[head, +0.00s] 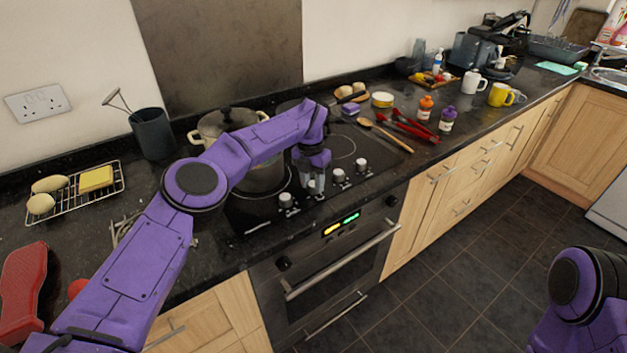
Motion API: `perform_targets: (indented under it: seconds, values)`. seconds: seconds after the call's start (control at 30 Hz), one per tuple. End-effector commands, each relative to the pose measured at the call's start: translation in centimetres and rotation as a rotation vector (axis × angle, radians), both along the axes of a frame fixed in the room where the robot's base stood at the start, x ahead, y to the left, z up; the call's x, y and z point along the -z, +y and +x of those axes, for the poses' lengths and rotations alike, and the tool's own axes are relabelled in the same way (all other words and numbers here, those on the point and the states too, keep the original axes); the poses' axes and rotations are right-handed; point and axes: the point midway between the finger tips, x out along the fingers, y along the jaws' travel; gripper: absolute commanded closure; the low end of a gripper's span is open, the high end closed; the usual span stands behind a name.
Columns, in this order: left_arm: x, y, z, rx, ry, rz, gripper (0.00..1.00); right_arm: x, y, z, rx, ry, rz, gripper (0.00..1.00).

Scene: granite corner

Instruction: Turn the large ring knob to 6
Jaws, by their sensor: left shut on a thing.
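A row of small pale knobs runs along the front right of the black hob (255,222). The knob at the left end (286,200) and two to the right, one (338,176) and another (361,164), stand clear. My left gripper (315,187) points down over the row between them. It is shut on a knob there, which its fingers mostly hide. I take this for the large ring knob, but its markings and setting are too small to read. My right arm shows at the lower right, with its gripper out of the picture.
A lidded pot (228,122) and another pot (262,178), partly behind my left arm, stand on the hob. A wooden spoon (385,134) and red tongs (410,128) lie to the right. The oven (325,275) is below; the floor in front is clear.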

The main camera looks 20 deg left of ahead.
Motion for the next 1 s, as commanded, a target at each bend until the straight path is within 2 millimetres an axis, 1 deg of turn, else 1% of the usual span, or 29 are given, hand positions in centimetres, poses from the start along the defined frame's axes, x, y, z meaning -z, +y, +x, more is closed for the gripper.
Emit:
perform_targets:
  seconds: [0.03, 1.0]
  values:
    - [0.41, -0.25, -0.27, 0.045, 0.013, -0.003, 0.93, -0.1, 0.0, 0.0, 0.0, 0.0, 0.0, 1.0]
    - [0.51, -0.41, -0.16, 0.967, 0.011, -0.008, 0.93, -0.62, 0.0, 0.0, 0.0, 0.0, 0.0, 1.0]
